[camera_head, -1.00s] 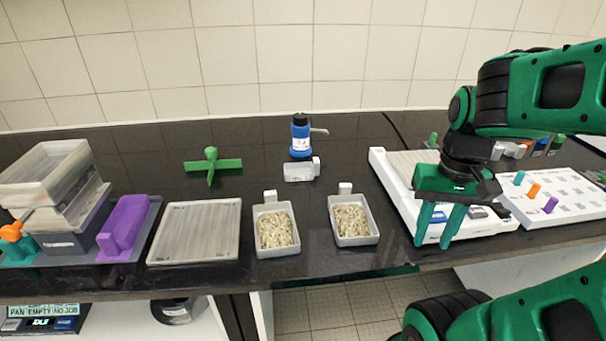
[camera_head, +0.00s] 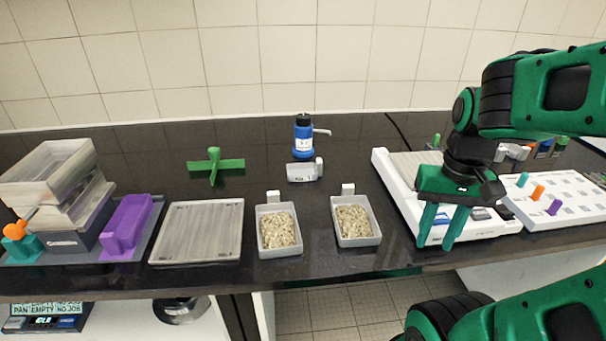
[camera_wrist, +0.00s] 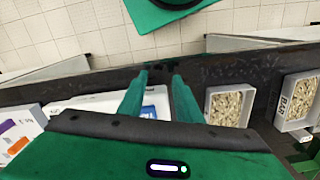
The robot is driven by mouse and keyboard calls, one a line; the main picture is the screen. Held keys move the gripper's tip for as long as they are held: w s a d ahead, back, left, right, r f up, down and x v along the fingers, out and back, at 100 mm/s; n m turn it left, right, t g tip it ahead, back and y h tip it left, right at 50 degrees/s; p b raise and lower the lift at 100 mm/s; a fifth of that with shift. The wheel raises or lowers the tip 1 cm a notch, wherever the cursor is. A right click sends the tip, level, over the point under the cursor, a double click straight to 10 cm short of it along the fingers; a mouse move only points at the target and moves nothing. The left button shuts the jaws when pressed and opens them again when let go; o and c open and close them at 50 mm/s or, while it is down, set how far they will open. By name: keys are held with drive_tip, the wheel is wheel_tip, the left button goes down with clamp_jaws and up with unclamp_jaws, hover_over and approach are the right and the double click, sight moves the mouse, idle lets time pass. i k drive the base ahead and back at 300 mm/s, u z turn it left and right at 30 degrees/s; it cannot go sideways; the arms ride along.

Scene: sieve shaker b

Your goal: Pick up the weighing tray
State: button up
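Two small light-grey trays with an upright tab at the back stand side by side on the dark bench, each holding beige grains: a left tray (camera_head: 280,252) and a right tray (camera_head: 358,242). I cannot tell which is the weighing tray. Both also show in the wrist view, the nearer one (camera_wrist: 229,88) and the farther one (camera_wrist: 297,126), which bears partly readable lettering. My gripper (camera_head: 435,246) is open and empty, right of both trays, in front of a white bench device (camera_head: 392,183). Its two green fingers (camera_wrist: 158,75) are apart in the wrist view.
A purple block (camera_head: 125,225) and stacked boxes (camera_head: 55,175) are farther left. A blue bottle (camera_head: 303,138), small grey block (camera_head: 302,172) and green cross (camera_head: 214,164) stand behind. A pegged white board (camera_head: 570,200) is at right.

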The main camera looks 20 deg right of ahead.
sight(306, 172)
drive_tip(key=u, duration=2.15)
drive_tip(key=k, duration=0.95)
drive_tip(key=z, duration=1)
drive_tip(key=i, duration=1)
